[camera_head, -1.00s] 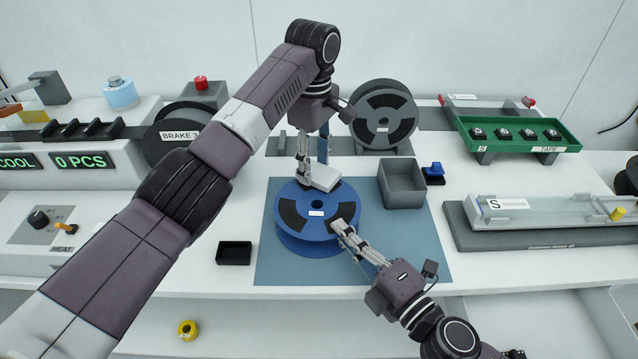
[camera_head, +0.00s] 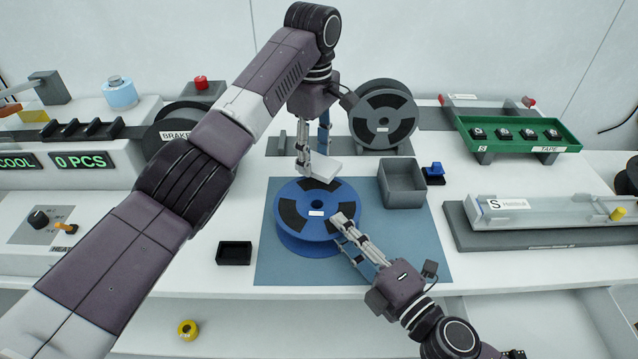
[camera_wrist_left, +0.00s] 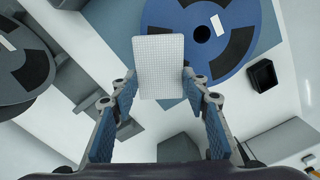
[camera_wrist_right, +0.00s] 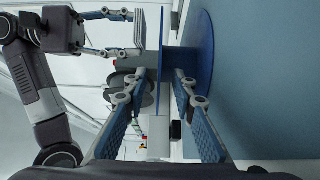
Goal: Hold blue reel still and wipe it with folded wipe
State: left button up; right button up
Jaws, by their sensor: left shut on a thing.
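The blue reel (camera_head: 289,228) with dark sectors and a white label lies flat on the blue mat (camera_head: 408,262). My left gripper (camera_head: 307,170) is shut on the white folded wipe (camera_head: 324,168), at the reel's far edge; the wipe looks raised above the reel. In the left wrist view the wipe (camera_wrist_left: 161,65) sits between the fingers and covers part of the reel (camera_wrist_left: 190,40). My right gripper (camera_head: 342,222) is at the reel's near right rim. In the right wrist view its fingers (camera_wrist_right: 160,78) are apart, one on each side of the upper flange (camera_wrist_right: 161,45).
A grey open bin (camera_head: 402,184) stands at the mat's right back corner, with a small blue item (camera_head: 434,170) beside it. A black tray (camera_head: 234,252) is left of the mat. A grey reel (camera_head: 384,118) stands behind.

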jog(key=v, duration=1.2)
dwell(0.5)
dwell(0.5)
